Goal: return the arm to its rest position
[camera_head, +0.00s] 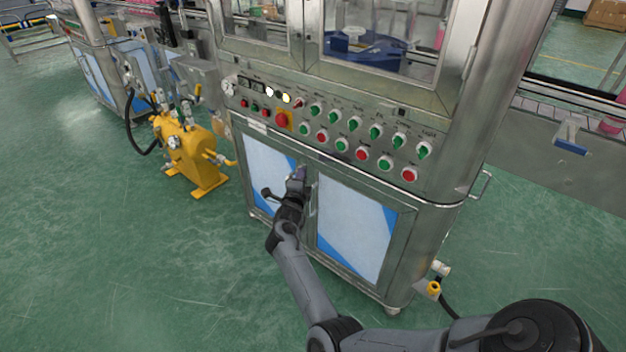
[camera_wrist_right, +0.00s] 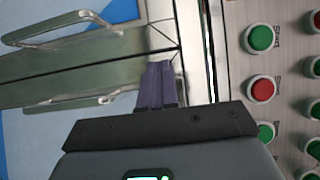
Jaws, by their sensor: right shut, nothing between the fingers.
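My right arm (camera_head: 305,285) comes in from the lower right of the head view and reaches to the front of the steel machine. My right gripper (camera_head: 300,174) is in front of the lower cabinet doors, just below the control panel (camera_head: 330,125). In the right wrist view my right gripper (camera_wrist_right: 158,84) has its purple-grey fingers together with nothing between them. Whether the fingertips touch the cabinet cannot be told. My left gripper is not in view.
The panel carries several green and red buttons and knobs, with a red emergency stop (camera_head: 281,119) at its left. Door handles (camera_wrist_right: 60,28) stick out near the gripper. A yellow pump (camera_head: 190,150) stands left of the machine. Green floor (camera_head: 130,270) is clear in front.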

